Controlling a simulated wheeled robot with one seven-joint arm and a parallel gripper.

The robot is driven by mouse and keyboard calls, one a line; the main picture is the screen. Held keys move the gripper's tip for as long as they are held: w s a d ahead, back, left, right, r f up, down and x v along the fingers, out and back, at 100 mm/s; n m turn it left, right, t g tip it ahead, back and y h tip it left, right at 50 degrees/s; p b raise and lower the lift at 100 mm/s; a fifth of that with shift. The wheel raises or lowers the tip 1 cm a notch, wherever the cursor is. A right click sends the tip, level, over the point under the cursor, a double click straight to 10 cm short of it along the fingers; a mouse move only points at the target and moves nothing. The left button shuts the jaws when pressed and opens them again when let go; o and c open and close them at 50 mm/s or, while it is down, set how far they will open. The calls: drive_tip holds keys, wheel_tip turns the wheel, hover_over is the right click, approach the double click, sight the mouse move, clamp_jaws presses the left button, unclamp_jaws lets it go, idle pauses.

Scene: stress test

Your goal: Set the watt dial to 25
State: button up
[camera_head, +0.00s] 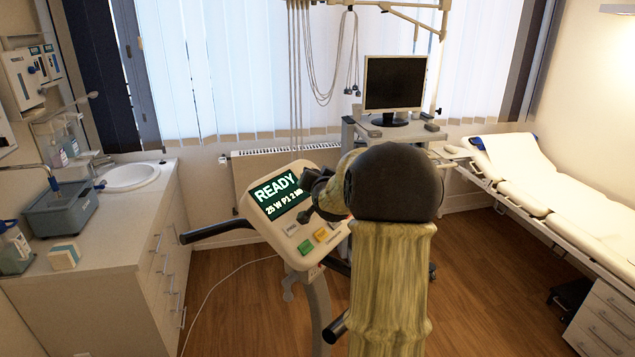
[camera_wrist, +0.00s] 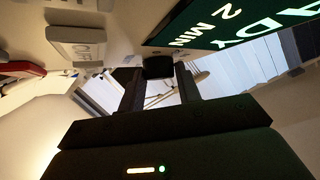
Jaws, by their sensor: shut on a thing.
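The control panel (camera_head: 314,252) of an exercise bike has a green screen (camera_head: 275,192) reading "READY" and "25 W P1 2 MIN", the last part partly covered. The screen also shows in the wrist view (camera_wrist: 222,32), at the upper right, with "2 MIN" legible. A black dial (camera_wrist: 158,66) sits between my fingertips in the wrist view. My gripper (camera_wrist: 158,76) is shut on it, one finger on each side. In the head view my arm and gripper cover the right part of the panel, hiding the dial. Any marks on the dial are not visible.
A black handlebar (camera_head: 215,231) sticks out left. A counter with a sink (camera_head: 131,177) stands left, a monitor (camera_head: 395,84) behind, a couch (camera_head: 560,195) right.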

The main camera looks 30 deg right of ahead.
idle(0.4)
drive_tip(key=o, duration=1)
drive_tip(key=shift+c, duration=0.2)
drive_tip(key=shift+s, duration=0.1)
drive_tip(key=shift+s+a+r+b, duration=0.15)
drive_tip(key=shift+s+a+b, duration=0.15)
drive_tip(key=shift+s+b, duration=0.3)
drive_tip(key=b+v, duration=0.2)
drive_tip(key=v, duration=1.4)
drive_tip(key=shift+b, duration=0.4)
drive_tip(key=shift+w+r, duration=0.1)
drive_tip(key=shift+r, duration=0.05)
